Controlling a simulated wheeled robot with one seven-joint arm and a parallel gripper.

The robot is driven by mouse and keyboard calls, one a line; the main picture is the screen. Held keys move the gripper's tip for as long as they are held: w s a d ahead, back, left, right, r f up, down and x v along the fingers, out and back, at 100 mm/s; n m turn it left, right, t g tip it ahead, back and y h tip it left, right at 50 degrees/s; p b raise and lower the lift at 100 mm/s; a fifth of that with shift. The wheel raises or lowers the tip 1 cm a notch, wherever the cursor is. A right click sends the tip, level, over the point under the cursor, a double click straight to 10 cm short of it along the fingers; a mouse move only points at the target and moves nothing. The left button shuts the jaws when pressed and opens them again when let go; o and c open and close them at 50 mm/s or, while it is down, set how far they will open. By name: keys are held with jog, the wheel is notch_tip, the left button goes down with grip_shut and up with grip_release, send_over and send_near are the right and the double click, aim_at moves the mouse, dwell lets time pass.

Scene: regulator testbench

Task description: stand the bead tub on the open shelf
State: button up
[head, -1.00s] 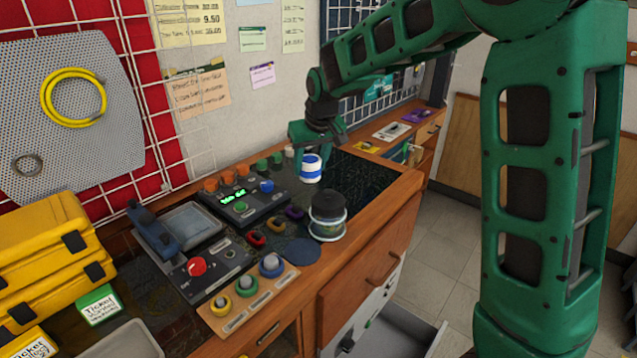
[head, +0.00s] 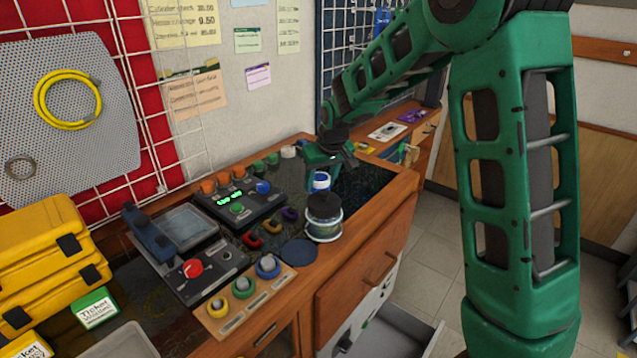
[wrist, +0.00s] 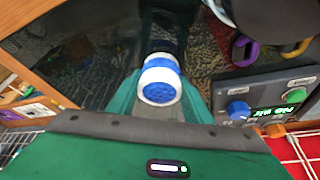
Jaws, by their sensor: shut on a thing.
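A small white tub with a blue band (head: 321,182) is held in my gripper (head: 326,168) over the dark recessed bench surface, partly hidden behind the jar in the head view. In the wrist view the tub (wrist: 160,82) sits between my green fingers, its blue and white end facing the camera. I take it to be the bead tub. The open shelf seems to be the wooden unit (head: 428,130) at the bench's far right end, with small items in its opening.
A black-lidded clear jar (head: 323,218) stands on the bench's front edge, close to the held tub. A control box (head: 238,200) with knobs and a green display is to the left. An open drawer (head: 405,335) juts out below.

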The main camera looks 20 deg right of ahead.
jog(key=shift+f, duration=0.1)
jog(key=o, duration=1.2)
jog(key=v, duration=1.2)
jog(key=shift+s+d, duration=0.1)
